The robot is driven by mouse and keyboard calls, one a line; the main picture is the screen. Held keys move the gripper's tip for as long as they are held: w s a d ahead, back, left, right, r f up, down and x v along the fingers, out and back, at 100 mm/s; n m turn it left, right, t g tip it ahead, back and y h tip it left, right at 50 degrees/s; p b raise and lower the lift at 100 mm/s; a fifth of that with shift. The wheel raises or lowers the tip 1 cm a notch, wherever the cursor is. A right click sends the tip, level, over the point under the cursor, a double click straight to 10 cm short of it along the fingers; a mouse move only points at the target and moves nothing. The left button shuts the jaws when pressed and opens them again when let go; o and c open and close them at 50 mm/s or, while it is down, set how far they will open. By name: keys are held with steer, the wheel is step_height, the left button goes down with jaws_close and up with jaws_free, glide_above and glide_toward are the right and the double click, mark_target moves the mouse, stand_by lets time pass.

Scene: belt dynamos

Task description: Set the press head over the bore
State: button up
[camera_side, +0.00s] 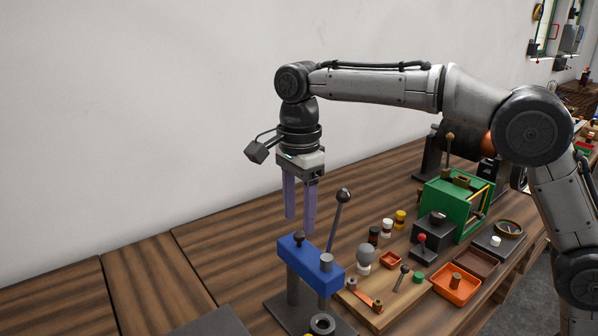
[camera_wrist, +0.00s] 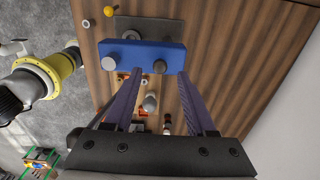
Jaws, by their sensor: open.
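The press head is a blue block (camera_side: 305,262) on a grey column (camera_side: 292,290) over a dark base plate (camera_side: 278,305). A dark knob and a grey cylinder stand on its top. A dark ring with a hole (camera_side: 322,323), seemingly the bore, sits low in front of the block, not under it in the side view. In the wrist view the blue head (camera_wrist: 145,52) lies beyond my fingertips, and a round grey part (camera_wrist: 131,34) shows past it. My gripper (camera_side: 300,224) points down, open and empty, just above the head. Its purple fingers (camera_wrist: 158,82) are spread.
A ball-topped lever (camera_side: 336,218) rises beside the head. A wooden board (camera_side: 385,312) with small parts, orange trays (camera_side: 456,287) and a green machine (camera_side: 455,205) stand to the right. The tabletop at left is mostly clear.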

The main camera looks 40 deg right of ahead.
step_height(320, 180, up, 11)
stand_by(0.3)
steer(key=shift+f, duration=0.1)
stand_by(0.4)
